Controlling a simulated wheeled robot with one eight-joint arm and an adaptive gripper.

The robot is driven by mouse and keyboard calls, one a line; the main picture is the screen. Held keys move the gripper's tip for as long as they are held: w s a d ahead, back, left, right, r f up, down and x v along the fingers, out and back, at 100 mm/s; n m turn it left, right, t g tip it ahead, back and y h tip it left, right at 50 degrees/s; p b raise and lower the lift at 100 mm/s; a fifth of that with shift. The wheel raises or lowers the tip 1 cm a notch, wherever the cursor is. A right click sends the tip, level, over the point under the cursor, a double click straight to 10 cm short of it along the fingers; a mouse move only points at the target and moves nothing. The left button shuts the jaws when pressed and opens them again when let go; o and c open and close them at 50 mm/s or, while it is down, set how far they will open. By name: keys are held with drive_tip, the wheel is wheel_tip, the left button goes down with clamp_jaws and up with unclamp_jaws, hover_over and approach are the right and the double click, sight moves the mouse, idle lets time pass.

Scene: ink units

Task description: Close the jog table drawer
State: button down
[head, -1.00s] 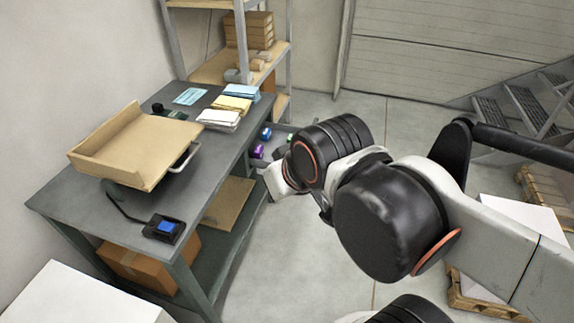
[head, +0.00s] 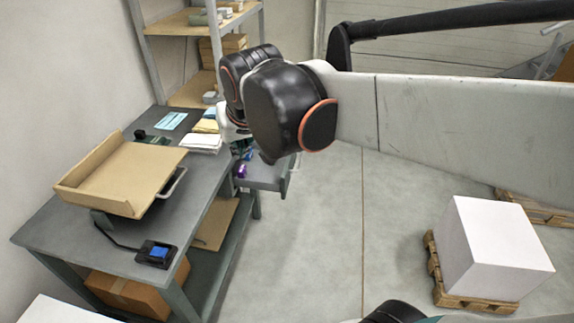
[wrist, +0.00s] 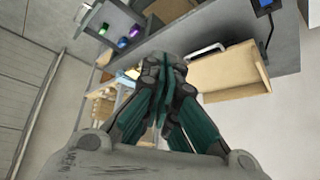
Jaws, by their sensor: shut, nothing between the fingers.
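The jog table (head: 60,218) is a grey workbench on the left. Its grey drawer (head: 272,178) stands open, sticking out from the table's right side. Small purple and other coloured items (head: 241,170) lie in it. In the wrist view the drawer (wrist: 118,18) is at the upper left, with purple and green items. My gripper (wrist: 163,72) is shut and empty, with dark green fingers in the middle of the wrist view.
A shelf rack (head: 215,60) stands behind. A white block on a pallet (head: 490,250) is at right. The floor between is clear.

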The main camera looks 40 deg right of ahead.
drive_tip(key=w+d+r+m+p, duration=0.1)
drive_tip(key=w+d+r+p, duration=0.15)
drive_tip(key=w, duration=0.35)
drive_tip(key=w+d+f+m+g, duration=0.1)
drive_tip(key=w+d+f+m, duration=0.45)
drive_tip(key=d, duration=0.25)
drive_tip(key=w+d+f+m+g, duration=0.2)
drive_tip(key=w+d+f+m, duration=0.35)
drive_tip(key=d, duration=0.25)
drive_tip(key=d+f+m+g+y, duration=0.1)
drive_tip(key=d+f+m+y, duration=0.1)
drive_tip(key=d+f+m, duration=0.75)
drive_tip(key=d+f+m+y, duration=0.1)
drive_tip(key=d+f+m, duration=0.3)
drive_tip(key=d+f, duration=0.9)
drive_tip(key=w+a+f+b, duration=0.3)
drive_tip(key=a+f, duration=0.4)
drive_tip(key=f, duration=0.5)
drive_tip(key=shift+w+a+f+b, duration=0.2)
drive_tip(key=shift+w+f+b, duration=0.15)
drive_tip(key=shift+w, duration=0.35)
drive_tip(key=shift+n, duration=0.25)
